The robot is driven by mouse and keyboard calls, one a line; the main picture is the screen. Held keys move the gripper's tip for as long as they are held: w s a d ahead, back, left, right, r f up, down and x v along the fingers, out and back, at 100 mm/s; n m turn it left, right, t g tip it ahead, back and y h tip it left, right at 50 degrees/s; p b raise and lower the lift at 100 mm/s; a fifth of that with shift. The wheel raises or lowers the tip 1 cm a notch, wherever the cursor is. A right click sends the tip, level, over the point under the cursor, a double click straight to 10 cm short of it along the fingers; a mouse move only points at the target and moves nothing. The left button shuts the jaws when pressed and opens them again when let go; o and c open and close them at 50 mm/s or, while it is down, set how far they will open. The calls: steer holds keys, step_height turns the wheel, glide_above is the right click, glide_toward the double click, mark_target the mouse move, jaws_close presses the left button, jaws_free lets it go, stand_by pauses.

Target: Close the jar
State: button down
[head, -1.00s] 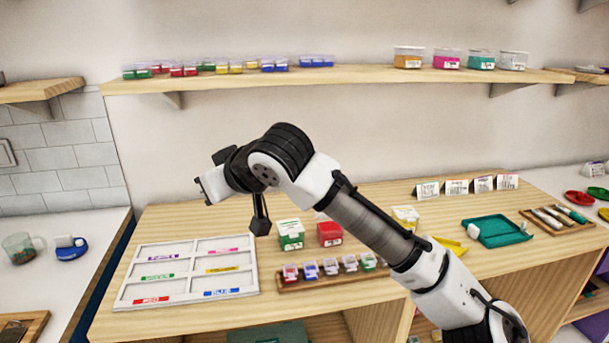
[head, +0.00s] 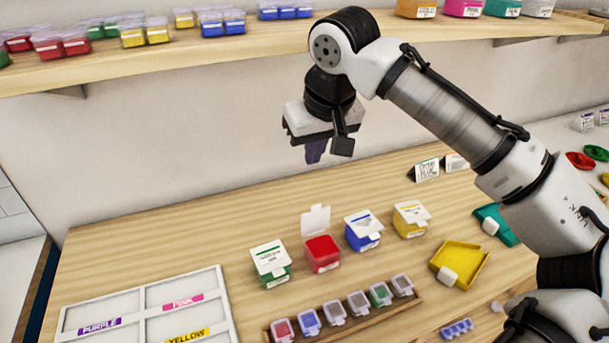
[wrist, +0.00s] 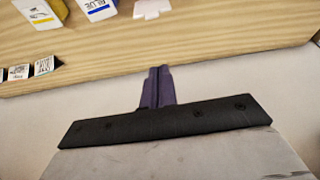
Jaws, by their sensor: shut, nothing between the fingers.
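The red jar (head: 322,254) stands on the table with its white lid (head: 316,219) raised upright at the back. The green jar (head: 271,264), blue jar (head: 363,231) and yellow jar (head: 411,219) stand in the same row with their lids down. My gripper (head: 315,152) is shut and empty, held in the air above and behind the row. In the wrist view its purple fingers (wrist: 157,88) are together, and a pale lid edge (wrist: 152,8), likely the red jar's, shows at the top.
A rack of small lidded containers (head: 334,312) stands in front of the jars. A white sorting tray (head: 222,318) lies at left and a yellow tray (head: 475,272) at right. A shelf (head: 200,62) with more containers runs above.

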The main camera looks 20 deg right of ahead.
steer(key=p, duration=0.3)
glide_above(316, 217)
steer(key=w, duration=0.1)
step_height(316, 217, down, 9)
steer(key=shift+f, duration=0.15)
steer(key=shift+s+d, duration=0.1)
stand_by(0.4)
steer(key=shift+s+t, duration=0.1)
steer(key=shift+t, duration=0.2)
